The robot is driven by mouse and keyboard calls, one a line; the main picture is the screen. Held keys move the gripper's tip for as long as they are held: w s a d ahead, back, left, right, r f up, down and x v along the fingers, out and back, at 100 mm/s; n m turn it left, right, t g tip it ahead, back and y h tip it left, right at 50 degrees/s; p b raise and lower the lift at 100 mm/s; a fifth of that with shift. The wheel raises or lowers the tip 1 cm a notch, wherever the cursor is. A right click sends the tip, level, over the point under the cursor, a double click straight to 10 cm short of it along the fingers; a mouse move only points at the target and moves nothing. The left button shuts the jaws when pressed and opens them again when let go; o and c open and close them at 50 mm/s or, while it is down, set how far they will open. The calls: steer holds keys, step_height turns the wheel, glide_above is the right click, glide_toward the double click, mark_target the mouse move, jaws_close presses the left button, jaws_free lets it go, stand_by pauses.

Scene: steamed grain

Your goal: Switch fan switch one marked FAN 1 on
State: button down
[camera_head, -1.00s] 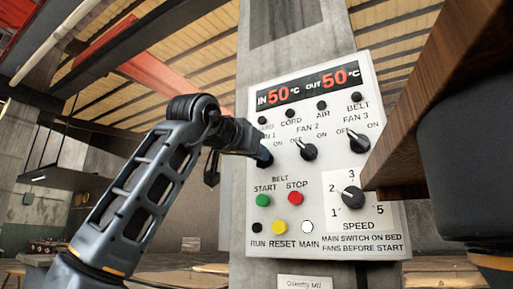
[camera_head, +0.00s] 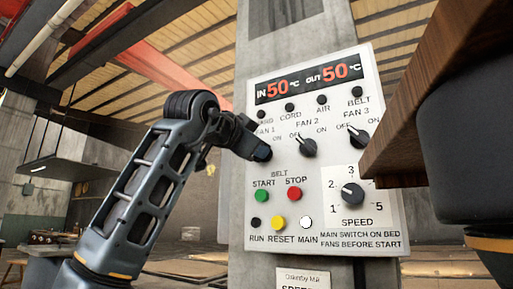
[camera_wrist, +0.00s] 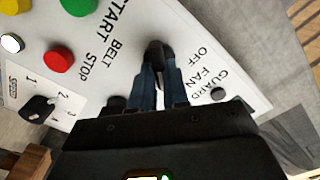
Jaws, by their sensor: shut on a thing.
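The FAN 1 knob (camera_wrist: 158,52) is black and shows at the fingertips in the wrist view. My gripper (camera_wrist: 160,72) is shut on it, its two blue-grey fingers close together at the panel. In the head view my gripper (camera_head: 262,153) meets the white control panel (camera_head: 330,125) just below the FAN 1 label, and hides most of the knob. I cannot tell which way the knob points. ON shows to the right of FAN 1, and OFF is readable beside the fingers in the wrist view.
The FAN 2 knob (camera_head: 307,147) and FAN 3 knob (camera_head: 358,138) are close by on the right, both tilted toward OFF. START (camera_head: 262,195), STOP (camera_head: 294,194) and the speed dial (camera_head: 352,194) lie below. A wooden edge (camera_head: 412,110) juts in at the right.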

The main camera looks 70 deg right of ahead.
steer(key=c, duration=1.1)
jaws_free()
steer(key=shift+v, duration=3.9)
